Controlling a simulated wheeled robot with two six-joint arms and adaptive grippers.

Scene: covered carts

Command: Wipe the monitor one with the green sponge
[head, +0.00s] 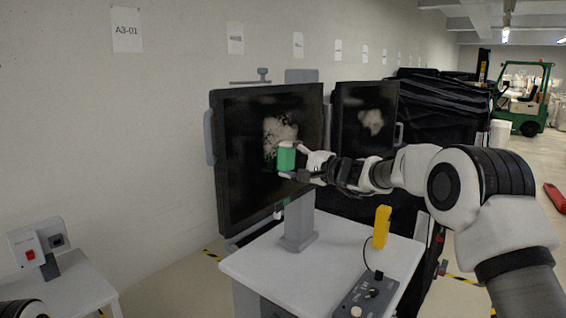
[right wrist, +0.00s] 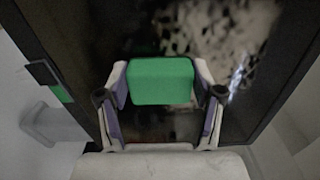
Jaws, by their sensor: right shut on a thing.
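Two dark monitors stand side by side on a cart. The nearer, left monitor (head: 245,170) has a pale, patchy smudge (head: 278,132) on its screen. The other monitor (head: 350,140) also has a pale smudge, near its middle. My right gripper (head: 288,160) is shut on the green sponge (head: 286,158) in front of the left monitor's screen, at the lower part of the smudge. In the right wrist view the sponge (right wrist: 160,80) sits between the two fingers, with the smudge above and right of it. I cannot tell whether the sponge touches the screen. My left gripper is not in view.
The white cart top (head: 330,250) holds a yellow object (head: 382,226) and a grey control box (head: 365,296). A small table (head: 65,285) with a red-button box (head: 35,250) stands at the lower left. Black-covered carts (head: 440,105) and a green forklift (head: 525,100) are behind at right.

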